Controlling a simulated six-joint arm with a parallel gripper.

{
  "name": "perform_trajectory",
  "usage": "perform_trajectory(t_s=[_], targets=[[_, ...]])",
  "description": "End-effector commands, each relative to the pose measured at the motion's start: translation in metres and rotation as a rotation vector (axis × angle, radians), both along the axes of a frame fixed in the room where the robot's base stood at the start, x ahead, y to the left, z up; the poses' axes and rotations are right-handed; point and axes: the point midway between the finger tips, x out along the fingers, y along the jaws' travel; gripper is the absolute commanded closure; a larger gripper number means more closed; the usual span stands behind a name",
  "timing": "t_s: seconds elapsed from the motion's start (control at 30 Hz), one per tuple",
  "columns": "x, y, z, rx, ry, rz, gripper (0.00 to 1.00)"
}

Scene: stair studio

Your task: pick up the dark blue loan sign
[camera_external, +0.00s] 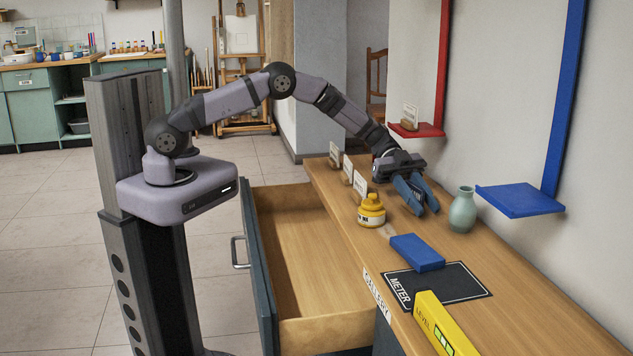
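My gripper (424,211) points down over the wooden counter, left of a pale green vase. Its two blue-grey fingers are spread apart. A small dark blue sign (418,192) with faint pale marks shows between the fingers; its lettering is too small to read surely. The fingers hide part of the sign, and I cannot tell whether they touch it or whether it rests on the counter (500,257).
The green vase (463,211) stands close right of my gripper. A yellow jar (371,211), a blue block (417,252), a dark mat (462,281) and a yellow level (442,326) lie nearer. A blue shelf (520,201) and red shelf (417,130) jut out. A drawer (315,262) is open.

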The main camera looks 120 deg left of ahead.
Motion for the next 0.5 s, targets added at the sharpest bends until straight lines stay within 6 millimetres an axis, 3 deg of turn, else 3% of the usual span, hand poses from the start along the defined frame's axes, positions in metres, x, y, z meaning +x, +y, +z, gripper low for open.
perform_trajectory(t_s=[0.07, 0.2, 0.5], targets=[[-0.0001, 0.0002, 0.0, 0.0, 0.0, 0.0, 0.73], [-0.0003, 0.0003, 0.0001, 0.0, 0.0, 0.0, 1.0], [-0.0003, 0.0003, 0.0003, 0.0, 0.0, 0.0, 1.0]])
